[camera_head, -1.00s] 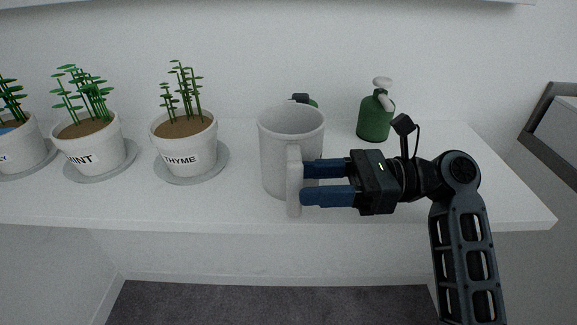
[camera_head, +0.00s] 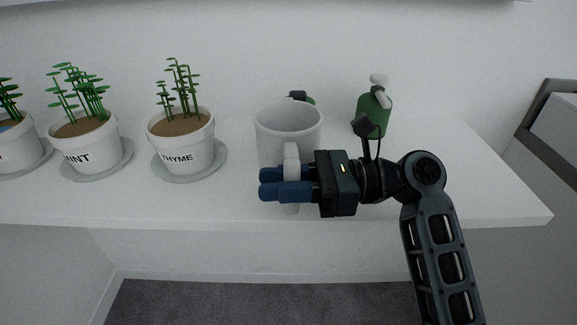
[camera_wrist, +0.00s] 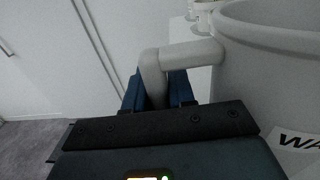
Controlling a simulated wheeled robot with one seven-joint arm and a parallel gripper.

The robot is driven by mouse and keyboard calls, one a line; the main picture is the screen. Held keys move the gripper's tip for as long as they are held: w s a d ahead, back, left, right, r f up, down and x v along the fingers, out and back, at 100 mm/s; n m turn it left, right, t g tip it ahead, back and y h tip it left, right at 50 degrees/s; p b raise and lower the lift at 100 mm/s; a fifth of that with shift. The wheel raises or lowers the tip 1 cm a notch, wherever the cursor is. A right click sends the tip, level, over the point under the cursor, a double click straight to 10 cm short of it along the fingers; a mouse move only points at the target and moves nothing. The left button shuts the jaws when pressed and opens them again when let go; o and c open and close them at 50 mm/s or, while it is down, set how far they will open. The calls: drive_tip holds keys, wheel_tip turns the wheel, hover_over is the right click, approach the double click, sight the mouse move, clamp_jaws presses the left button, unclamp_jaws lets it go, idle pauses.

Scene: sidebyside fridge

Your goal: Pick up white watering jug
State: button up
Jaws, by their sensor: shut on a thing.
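The white watering jug (camera_head: 288,128) stands upright on the white shelf, with its handle facing the front. In the wrist view the jug (camera_wrist: 262,75) fills the right side, with part of a black-lettered label at its lower right. My gripper (camera_head: 262,184) has its blue fingers on both sides of the handle and is shut on it. In the wrist view the handle (camera_wrist: 152,75) runs down between the blue fingers. The jug's lower front is partly hidden behind my gripper.
The shelf (camera_head: 480,190) has free room at its right end. A potted thyme (camera_head: 186,150) and mint (camera_head: 90,150) stand on saucers to the left. A green spray bottle (camera_head: 372,115) stands behind to the right, and another dark green item (camera_head: 300,97) is mostly hidden behind the jug.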

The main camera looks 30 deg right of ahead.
clamp_jaws()
idle(0.3)
wheel_tip(320, 180, up, 10)
drive_tip(key=p, duration=0.1)
drive_tip(key=shift+p, duration=0.3)
